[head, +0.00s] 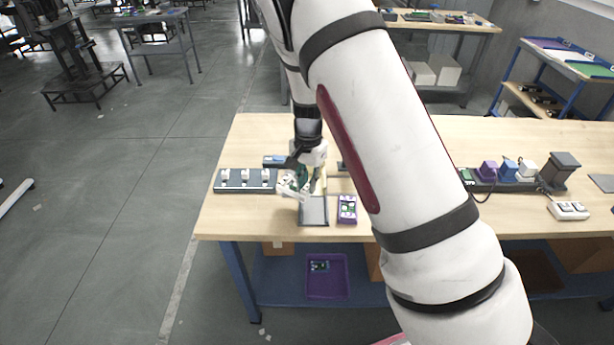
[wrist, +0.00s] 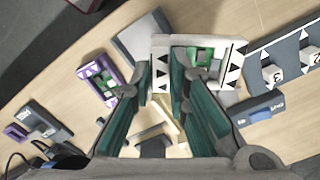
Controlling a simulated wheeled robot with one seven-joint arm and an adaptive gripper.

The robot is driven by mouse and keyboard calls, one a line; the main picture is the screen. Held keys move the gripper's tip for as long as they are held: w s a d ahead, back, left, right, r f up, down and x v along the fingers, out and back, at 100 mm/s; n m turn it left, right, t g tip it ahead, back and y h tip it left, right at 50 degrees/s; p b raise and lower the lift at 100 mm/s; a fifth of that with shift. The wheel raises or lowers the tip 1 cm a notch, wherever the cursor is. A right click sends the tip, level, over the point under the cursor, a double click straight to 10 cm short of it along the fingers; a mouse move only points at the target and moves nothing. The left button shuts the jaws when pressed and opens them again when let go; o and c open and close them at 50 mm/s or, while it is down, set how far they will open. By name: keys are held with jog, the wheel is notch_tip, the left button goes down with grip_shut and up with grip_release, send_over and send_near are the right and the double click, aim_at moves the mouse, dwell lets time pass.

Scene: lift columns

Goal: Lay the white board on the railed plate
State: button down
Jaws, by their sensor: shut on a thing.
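The white board (wrist: 232,75), with black triangles and a green part on it, is between the teal fingers of my gripper (wrist: 166,66) in the wrist view. My gripper is shut on its left portion, and one finger covers part of it. In the head view the white board (head: 290,190) shows small and tilted at my gripper (head: 304,180), above the table. The grey railed plate (head: 313,211) lies at the table's front edge, just below and right of the board. In the wrist view the plate (wrist: 134,38) is bare where visible, beyond the fingertips.
A purple board (head: 347,209) lies right of the plate. A dark rack (head: 232,181) with white numbered blocks stands left, with a blue-and-grey box (head: 274,161) behind it. Several coloured blocks on a dark strip (head: 480,186) are farther right. A purple tray (head: 327,275) is on the lower shelf.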

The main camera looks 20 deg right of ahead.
jog(key=s+m, duration=0.1)
jog(key=m, duration=0.3)
jog(key=s+f+m, duration=0.1)
jog(key=m, duration=0.2)
jog(key=s+f+m, duration=0.1)
jog(key=m, duration=0.3)
jog(key=shift+s+d+f+m+p, duration=0.1)
jog(key=shift+s+d+m+p, duration=0.2)
jog(key=shift+d+p, duration=0.1)
jog(key=shift+w+f+b, duration=0.1)
jog(key=shift+f+b, duration=0.35)
jog(key=shift+f, duration=1.4)
jog(key=shift+f, duration=0.55)
jog(key=c, duration=1.5)
grip_release()
jog(key=shift+o, duration=0.7)
jog(key=o, duration=0.3)
